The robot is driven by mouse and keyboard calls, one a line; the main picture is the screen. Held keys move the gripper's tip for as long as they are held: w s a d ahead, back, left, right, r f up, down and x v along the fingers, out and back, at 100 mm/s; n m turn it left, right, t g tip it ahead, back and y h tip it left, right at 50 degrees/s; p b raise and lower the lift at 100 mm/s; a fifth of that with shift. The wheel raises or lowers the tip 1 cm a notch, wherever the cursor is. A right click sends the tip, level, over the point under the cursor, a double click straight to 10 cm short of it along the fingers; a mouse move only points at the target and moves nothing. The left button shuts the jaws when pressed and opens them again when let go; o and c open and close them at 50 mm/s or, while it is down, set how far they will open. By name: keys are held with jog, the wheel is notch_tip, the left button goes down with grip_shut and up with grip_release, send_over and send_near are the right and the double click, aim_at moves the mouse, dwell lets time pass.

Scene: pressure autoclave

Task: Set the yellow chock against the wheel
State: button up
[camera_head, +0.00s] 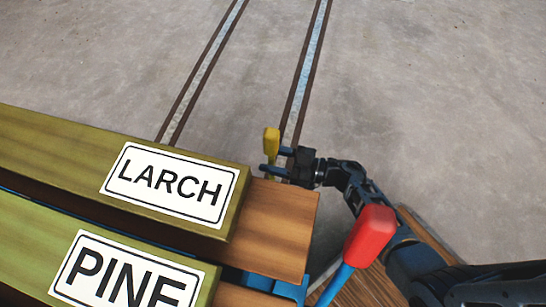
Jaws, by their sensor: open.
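The yellow chock (271,141) shows as a small upright yellow piece just beyond the end of the timber stack, close to the rails. Its lower part is hidden behind my gripper and the wood. My gripper (273,161) is open, with its dark fingers pointing left at the lower end of the yellow piece. The fingers overlap it in the picture; I cannot tell whether they touch it. No wheel is visible.
Timber labelled LARCH (172,186) and PINE (125,283) lies at lower left over blue framework. A red-knobbed (370,235) blue lever stands right of it, close to my arm. Two rails (302,85) cross the open concrete floor beyond.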

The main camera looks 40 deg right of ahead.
jog(key=p+v, duration=0.2)
jog(key=v, duration=1)
jog(key=s+a+r+m+h, duration=0.2)
jog(key=s+r, duration=0.3)
jog(key=r, duration=0.5)
jog(key=s+a+r+m+h, duration=0.2)
jog(key=s+r+h, duration=0.3)
jog(key=r, duration=0.5)
jog(key=s+a+r+m+h, duration=0.3)
jog(key=s+r, duration=0.3)
jog(key=r, duration=0.4)
jog(key=shift+s+h, duration=0.3)
